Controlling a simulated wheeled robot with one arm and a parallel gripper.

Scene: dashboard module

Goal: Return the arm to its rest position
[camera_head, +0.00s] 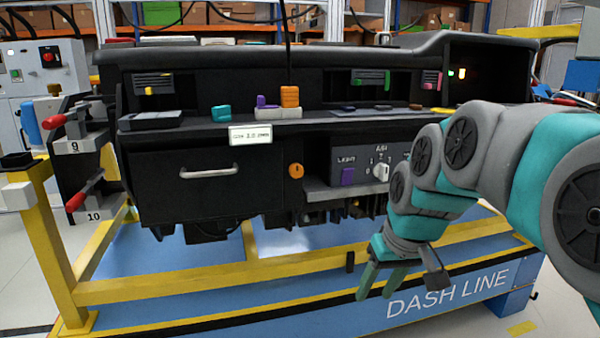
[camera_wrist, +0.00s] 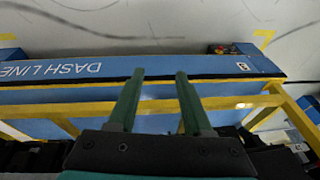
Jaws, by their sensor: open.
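My gripper (camera_head: 378,278) hangs in front of the lower right part of the dashboard module (camera_head: 200,185), pointing down, in the head view. Its two green fingers are apart with nothing between them. In the wrist view my gripper (camera_wrist: 161,90) shows both fingers spread over the blue base marked DASH LINE. My teal and grey arm comes in from the right edge of the head view and bends down. It hides part of the module's right side and some of its control panel (camera_head: 348,160).
A yellow frame rail (camera_head: 190,280) runs below the module, above the blue base (camera_head: 400,308). Red-handled clamps (camera_head: 75,200) stand at the left. A drawer with a white handle (camera_head: 208,171) is closed. Orange and purple parts sit on the module's ledge. Grey floor lies in front.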

